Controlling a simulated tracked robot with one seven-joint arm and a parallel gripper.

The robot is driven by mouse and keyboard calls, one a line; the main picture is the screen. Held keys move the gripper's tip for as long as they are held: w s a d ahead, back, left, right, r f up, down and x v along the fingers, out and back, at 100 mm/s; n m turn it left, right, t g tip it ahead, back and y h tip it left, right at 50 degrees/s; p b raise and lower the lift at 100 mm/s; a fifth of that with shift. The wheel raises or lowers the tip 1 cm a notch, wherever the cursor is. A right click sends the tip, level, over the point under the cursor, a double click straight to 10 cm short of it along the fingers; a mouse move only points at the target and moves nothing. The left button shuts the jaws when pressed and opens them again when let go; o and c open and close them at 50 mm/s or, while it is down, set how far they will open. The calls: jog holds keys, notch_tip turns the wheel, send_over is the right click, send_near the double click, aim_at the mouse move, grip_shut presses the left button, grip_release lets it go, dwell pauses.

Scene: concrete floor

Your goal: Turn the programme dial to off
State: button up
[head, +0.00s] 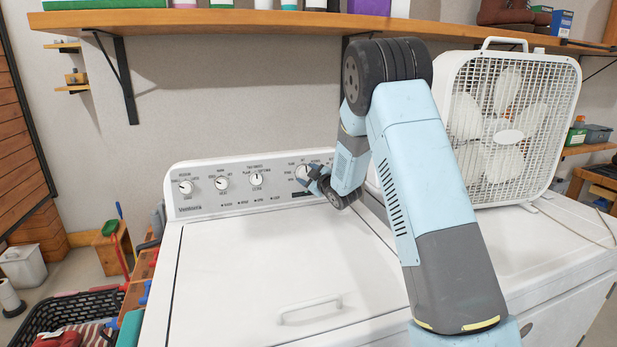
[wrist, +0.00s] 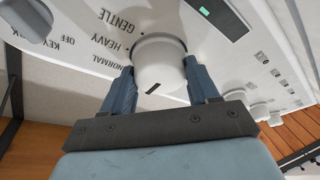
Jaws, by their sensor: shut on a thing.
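The programme dial (head: 302,171) is a round white knob on the washer's upright control panel. In the wrist view the dial (wrist: 160,65) sits between the two blue fingers of my gripper (wrist: 162,85), which is shut on its sides. A short black mark shows on the dial, toward my gripper's palm. The words GENTLE, HEAVY and NORMAL show upside down beside it, with OFF farther left. In the head view my gripper (head: 314,177) reaches the dial from the right, and my arm hides the panel beyond it.
Three similar knobs stand along the panel to the left, one of them the nearest (head: 256,179). Another grey knob (wrist: 28,18) is close by in the wrist view. A white box fan (head: 510,125) stands to the right. A wooden shelf (head: 240,27) runs above. The washer lid (head: 250,285) is clear.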

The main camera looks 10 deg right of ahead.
jog(key=shift+a, duration=0.1)
jog(key=o, duration=1.1)
jog(key=shift+c, duration=0.2)
jog(key=shift+s, duration=0.1)
jog(key=v, duration=1.3)
jog(key=shift+s, duration=0.3)
